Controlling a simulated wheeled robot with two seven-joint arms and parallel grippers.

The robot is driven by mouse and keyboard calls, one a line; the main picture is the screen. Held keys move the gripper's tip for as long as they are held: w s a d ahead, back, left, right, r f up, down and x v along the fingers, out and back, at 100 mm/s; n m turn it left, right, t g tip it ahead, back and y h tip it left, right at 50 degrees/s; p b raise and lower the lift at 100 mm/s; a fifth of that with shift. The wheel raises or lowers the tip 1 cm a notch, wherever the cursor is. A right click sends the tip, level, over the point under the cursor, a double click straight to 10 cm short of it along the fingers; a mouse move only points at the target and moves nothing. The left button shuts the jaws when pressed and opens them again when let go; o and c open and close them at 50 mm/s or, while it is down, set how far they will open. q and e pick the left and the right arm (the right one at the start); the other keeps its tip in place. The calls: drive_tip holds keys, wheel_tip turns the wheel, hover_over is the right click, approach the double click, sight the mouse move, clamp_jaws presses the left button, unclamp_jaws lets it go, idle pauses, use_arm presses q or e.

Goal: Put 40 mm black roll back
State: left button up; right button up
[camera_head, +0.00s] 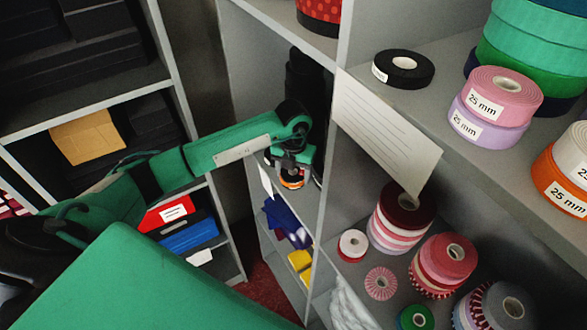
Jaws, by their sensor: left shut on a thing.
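My left gripper (291,170) is at the end of the green arm, in front of the narrow middle shelf bay. It is shut on a small dark thing, mostly hidden by the fingers; I cannot tell whether it is a roll. A flat black roll (403,68) with a white centre and a white label lies on the upper right shelf (440,115). Its label is too small to read. It lies apart from my gripper, to the right of it. My right gripper is not in view.
Pink and lilac rolls (497,95) marked 25 mm stand right of the black roll. A grey divider (345,35) and a hanging white sheet (385,125) stand between my gripper and that shelf. Several ribbon rolls (403,215) fill the lower shelf. Bare shelf shows around the black roll.

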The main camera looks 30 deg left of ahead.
use_arm(q)
drive_tip(key=shift+f, duration=0.1)
drive_tip(key=shift+f+b, duration=0.2)
drive_tip(key=shift+b, duration=0.1)
drive_tip(key=o, duration=0.7)
drive_tip(key=shift+r, duration=0.1)
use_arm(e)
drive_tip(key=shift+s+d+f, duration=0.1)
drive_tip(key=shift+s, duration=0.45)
use_arm(q)
drive_tip(key=shift+r, duration=0.3)
wheel_tip(320, 180, up, 10)
drive_tip(key=b, duration=0.4)
drive_tip(key=shift+r+b, duration=0.15)
drive_tip(key=shift+b, duration=0.15)
drive_tip(key=shift+r, duration=0.7)
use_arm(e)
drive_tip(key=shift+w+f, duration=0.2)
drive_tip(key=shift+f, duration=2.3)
